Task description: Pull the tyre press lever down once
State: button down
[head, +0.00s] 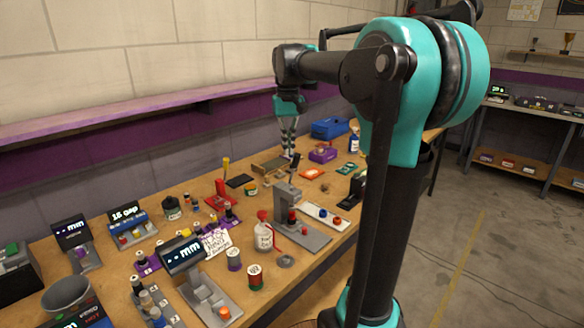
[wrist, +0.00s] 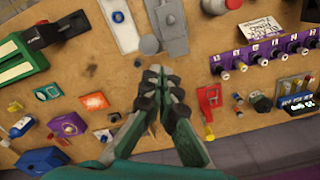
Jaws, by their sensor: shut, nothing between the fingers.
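The grey tyre press (head: 287,200) stands upright on the bench at mid-picture in the head view, with a red piece on its base. Its dark lever (head: 295,167) rises from the top, tilted. In the wrist view the grey press body (wrist: 173,42) lies at the top centre. The lever cannot be made out clearly there. My gripper (head: 288,147) points down over the bench, just behind and above the press. In the wrist view my gripper (wrist: 156,76) is shut and empty, with its fingertips together below the press body. I cannot tell whether it touches the lever.
A white strip tray (head: 325,216) lies right of the press, and a white bottle (head: 263,236) stands at its front left. A red tool (wrist: 209,97) and a purple rack (wrist: 262,55) lie right in the wrist view. The purple shelf (head: 150,107) runs along the wall.

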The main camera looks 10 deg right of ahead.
aim_at(296, 158)
jog(key=shift+f, duration=1.25)
jog(key=shift+s+d, duration=0.1)
jog(key=shift+s, duration=0.05)
jog(key=shift+s+d, duration=0.25)
jog(key=shift+s, duration=0.2)
jog(key=shift+s+d+f, duration=0.2)
jog(key=shift+s+d, duration=0.4)
jog(key=shift+s, duration=0.15)
